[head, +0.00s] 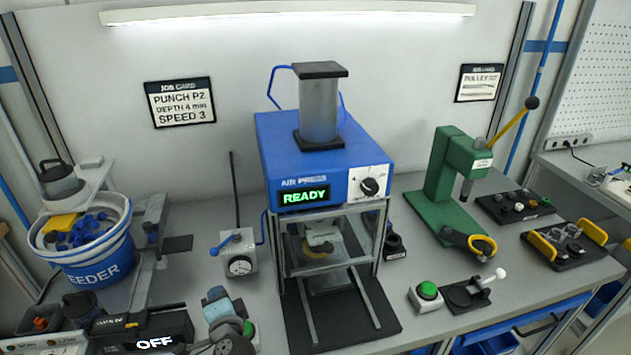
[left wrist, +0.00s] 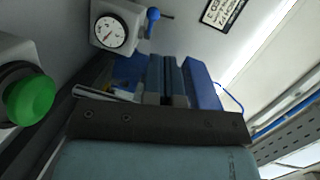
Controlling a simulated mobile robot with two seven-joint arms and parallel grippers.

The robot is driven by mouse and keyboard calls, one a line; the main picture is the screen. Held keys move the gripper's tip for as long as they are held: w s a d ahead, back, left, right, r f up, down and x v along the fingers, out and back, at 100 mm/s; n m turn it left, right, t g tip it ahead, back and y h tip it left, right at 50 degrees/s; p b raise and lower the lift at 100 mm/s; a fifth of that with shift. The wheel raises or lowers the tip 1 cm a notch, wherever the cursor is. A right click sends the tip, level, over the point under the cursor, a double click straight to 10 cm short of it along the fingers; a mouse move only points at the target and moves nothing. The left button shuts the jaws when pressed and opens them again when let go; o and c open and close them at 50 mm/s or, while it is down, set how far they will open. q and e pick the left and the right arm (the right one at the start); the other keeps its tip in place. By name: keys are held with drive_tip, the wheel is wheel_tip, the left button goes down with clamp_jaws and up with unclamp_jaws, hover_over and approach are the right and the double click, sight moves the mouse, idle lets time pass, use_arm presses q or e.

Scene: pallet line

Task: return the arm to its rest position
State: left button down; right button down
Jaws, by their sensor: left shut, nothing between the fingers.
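My left arm comes in at the bottom of the head view, left of the blue air press (head: 325,150). Its left gripper (head: 215,293) is low over the bench near the front, pointing toward the back. In the left wrist view the two fingers (left wrist: 166,82) are together with nothing between them. The gripper stands apart from the press and from the gauge box (head: 239,262) with the blue lever. A green button (head: 248,328) is close beside the gripper, partly hidden by it; a green button also shows large in the left wrist view (left wrist: 28,100). My right gripper is not in view.
The blue feeder bowl (head: 100,262) stands at the left, with a box reading OFF (head: 150,335) in front. The press display reads READY (head: 304,196). A green lever press (head: 447,185), a green button box (head: 427,296) and dark trays (head: 572,262) are to the right.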

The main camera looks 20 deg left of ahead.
use_arm(q)
drive_tip(key=s+d+f+n+g+h, duration=0.1)
drive_tip(key=s+d+n+g+h, duration=0.3)
drive_tip(key=s, duration=0.7)
drive_tip(key=s+d+n+g+h, duration=0.2)
drive_tip(key=s+d+g+h, duration=0.4)
drive_tip(key=s, duration=0.6)
drive_tip(key=w+d+f+t+h+p, duration=0.1)
drive_tip(key=w+d+f+t+h, duration=0.1)
drive_tip(key=w+f+t, duration=0.1)
drive_tip(key=w+d+f+t+h+p, duration=0.2)
drive_tip(key=f+t, duration=0.3)
drive_tip(key=f, duration=0.2)
drive_tip(key=shift+w+d+m+t, duration=0.25)
drive_tip(key=shift+w+m+t, duration=0.05)
drive_tip(key=shift+w+m, duration=0.1)
idle(0.4)
